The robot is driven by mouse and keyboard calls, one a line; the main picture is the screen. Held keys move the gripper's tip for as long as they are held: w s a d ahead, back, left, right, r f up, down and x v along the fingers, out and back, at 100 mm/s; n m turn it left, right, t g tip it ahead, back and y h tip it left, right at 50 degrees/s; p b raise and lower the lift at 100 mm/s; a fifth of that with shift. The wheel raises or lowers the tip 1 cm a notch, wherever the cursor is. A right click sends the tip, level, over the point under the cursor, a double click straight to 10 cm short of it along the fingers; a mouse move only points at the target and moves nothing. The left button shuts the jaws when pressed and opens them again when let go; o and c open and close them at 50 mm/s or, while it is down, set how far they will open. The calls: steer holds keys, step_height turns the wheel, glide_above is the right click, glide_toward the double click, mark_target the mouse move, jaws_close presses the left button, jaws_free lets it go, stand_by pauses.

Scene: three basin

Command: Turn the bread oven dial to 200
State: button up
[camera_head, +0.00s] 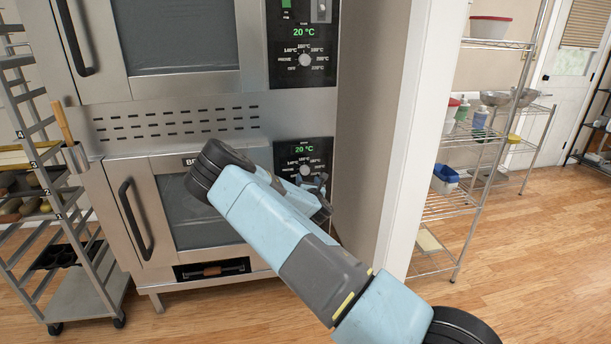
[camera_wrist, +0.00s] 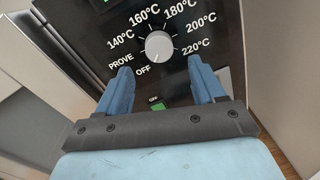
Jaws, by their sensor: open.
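The bread oven is a steel double-deck oven. Its lower dial (camera_head: 305,170) is a small light knob on the black panel under a green "20 °C" display. In the wrist view the dial (camera_wrist: 159,45) is ringed by OFF, PROVE and marks from 140 to 220 °C. A small mark on it appears to face OFF, but this is hard to make out. My gripper (camera_wrist: 159,65) is open and empty, its blue fingers below and to either side of the dial, apart from it. In the head view my arm hides part of the lower panel.
The upper deck has a similar dial (camera_head: 304,60) and display. A green button (camera_wrist: 158,104) sits below the lower dial, between my fingers. A tray rack (camera_head: 75,290) stands left; a white wall edge (camera_head: 405,150) and wire shelves (camera_head: 470,190) stand right.

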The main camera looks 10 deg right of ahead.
mark_target(305, 173)
steer(key=shift+w+d, duration=0.2)
steer(key=shift+w, duration=2.8)
steer(key=shift+c, duration=0.3)
steer(key=c, duration=1)
